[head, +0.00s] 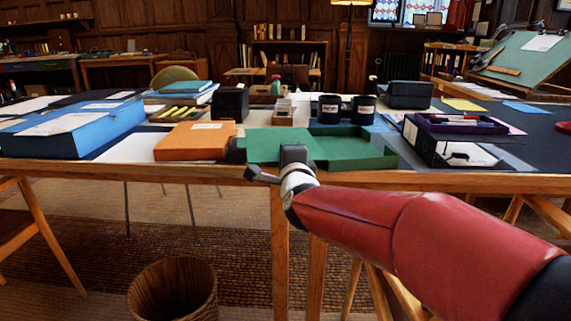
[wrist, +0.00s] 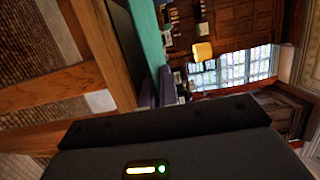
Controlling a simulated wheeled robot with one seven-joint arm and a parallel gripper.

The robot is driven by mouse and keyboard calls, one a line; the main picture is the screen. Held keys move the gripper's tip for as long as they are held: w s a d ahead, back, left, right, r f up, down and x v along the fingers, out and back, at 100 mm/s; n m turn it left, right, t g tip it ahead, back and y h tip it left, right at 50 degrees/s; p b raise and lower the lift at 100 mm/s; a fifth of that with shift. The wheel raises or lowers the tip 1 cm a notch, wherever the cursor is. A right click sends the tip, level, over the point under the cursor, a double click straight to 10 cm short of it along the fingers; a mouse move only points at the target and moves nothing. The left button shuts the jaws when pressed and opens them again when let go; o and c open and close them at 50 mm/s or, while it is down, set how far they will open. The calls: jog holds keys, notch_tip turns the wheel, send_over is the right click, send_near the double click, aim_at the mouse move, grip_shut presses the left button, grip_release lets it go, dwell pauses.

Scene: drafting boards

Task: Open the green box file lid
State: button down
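The green box file (head: 350,151) sits at the table's front edge in the head view. Its right part shows as a shallow open tray with low walls. A flat green panel (head: 264,146) stretches to its left; whether this is the lid folded out is hard to tell. My gripper (head: 272,170) is at the table's front edge, just in front of the green panel and partly covering it. Contact cannot be told. In the wrist view a green surface (wrist: 148,45) runs upright past the dark gripper body. The fingertips are not clear in either view.
An orange box file (head: 195,141) lies left of the green one, with a large blue box (head: 75,135) farther left. Black cups (head: 362,110) stand behind. A black box with a purple tray (head: 460,123) is on the right. A wicker basket (head: 172,290) stands on the floor.

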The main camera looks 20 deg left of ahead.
jog(key=r+m+b, duration=0.2)
jog(key=m+b, duration=0.1)
jog(key=shift+w+d, duration=0.1)
jog(key=shift+d, duration=0.1)
jog(key=shift+w+d+r+m+b, duration=0.1)
jog(key=shift+d+r+m+b, duration=0.15)
jog(key=shift+r+m, duration=0.4)
jog(key=shift+w+d+r+m+b, duration=0.15)
jog(key=shift+r+m+b, duration=0.25)
jog(key=shift+m, duration=0.35)
jog(key=shift+w+d+r+m+b, duration=0.1)
jog(key=shift+d+r+m+b, duration=0.15)
jog(key=shift+r+m, duration=0.4)
jog(key=shift+f, duration=0.1)
jog(key=c, duration=2.1)
grip_release()
jog(key=o, duration=0.4)
jog(key=b+v, duration=0.1)
jog(key=v, duration=0.6)
jog(key=shift+s+d+b, duration=0.15)
jog(key=shift+s+b, duration=0.2)
jog(key=shift+s, duration=0.05)
